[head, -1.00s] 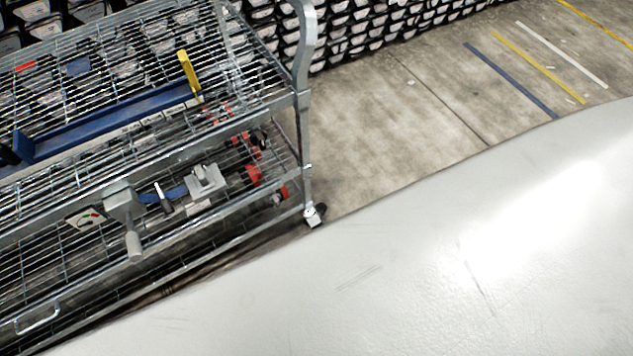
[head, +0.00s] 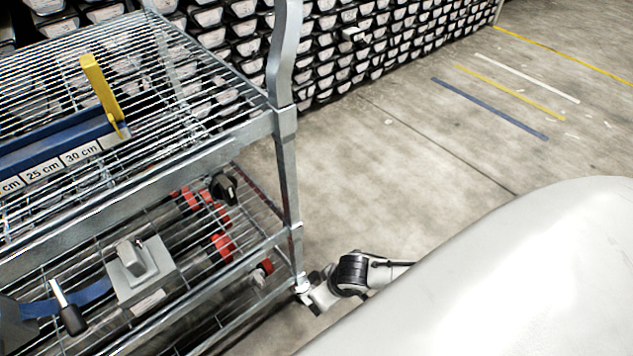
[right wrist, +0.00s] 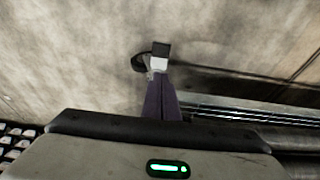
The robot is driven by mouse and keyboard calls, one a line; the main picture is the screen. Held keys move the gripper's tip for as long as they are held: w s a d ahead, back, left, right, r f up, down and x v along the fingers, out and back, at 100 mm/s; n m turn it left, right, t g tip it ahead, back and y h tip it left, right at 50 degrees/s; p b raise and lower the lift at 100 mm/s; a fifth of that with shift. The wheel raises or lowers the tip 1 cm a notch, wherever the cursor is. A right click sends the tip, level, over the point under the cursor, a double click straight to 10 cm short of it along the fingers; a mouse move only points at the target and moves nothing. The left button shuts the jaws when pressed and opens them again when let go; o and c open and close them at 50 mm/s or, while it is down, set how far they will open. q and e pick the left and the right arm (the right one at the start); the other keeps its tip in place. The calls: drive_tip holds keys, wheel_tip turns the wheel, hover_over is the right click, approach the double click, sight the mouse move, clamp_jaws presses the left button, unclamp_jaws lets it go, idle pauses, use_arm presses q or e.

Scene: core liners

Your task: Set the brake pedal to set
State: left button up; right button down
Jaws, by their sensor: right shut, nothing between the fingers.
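A wheeled wire cart (head: 285,180) fills the left of the head view. The foot of its near right post ends at a caster (head: 301,287), partly covered by my right gripper (head: 321,293). In the right wrist view my right gripper (right wrist: 160,80) is shut and empty, its dark purple fingers together. Just past the fingertips is a pale block with a dark square part (right wrist: 162,48) and a dark rounded piece (right wrist: 138,62), seemingly the caster. I cannot tell which part is the brake pedal, its setting, or whether the fingertips touch it. My left gripper is out of view.
The upper shelf holds a blue measuring tray with a yellow upright (head: 100,92). The lower shelf holds a grey clamp-like device (head: 138,262) and red parts (head: 222,246). Stacked core boxes (head: 330,55) line the back. The floor (head: 400,170) right of the cart is clear.

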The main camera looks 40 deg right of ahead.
drive_tip(key=b+x, duration=0.6)
drive_tip(key=x, duration=0.4)
drive_tip(key=shift+a+f+b, duration=0.1)
drive_tip(key=shift+f+b, duration=0.2)
drive_tip(key=shift+f, duration=0.1)
wheel_tip(320, 180, down, 2)
drive_tip(key=shift+f+b, duration=0.1)
drive_tip(key=shift+b, duration=0.6)
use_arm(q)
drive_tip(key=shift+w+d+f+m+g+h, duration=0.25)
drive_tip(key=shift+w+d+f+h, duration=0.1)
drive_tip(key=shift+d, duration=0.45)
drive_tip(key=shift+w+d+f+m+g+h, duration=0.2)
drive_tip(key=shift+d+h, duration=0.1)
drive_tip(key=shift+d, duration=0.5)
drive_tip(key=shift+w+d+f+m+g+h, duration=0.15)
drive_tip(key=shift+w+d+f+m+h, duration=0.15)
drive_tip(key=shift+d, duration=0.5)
use_arm(e)
drive_tip(key=shift+f, duration=0.5)
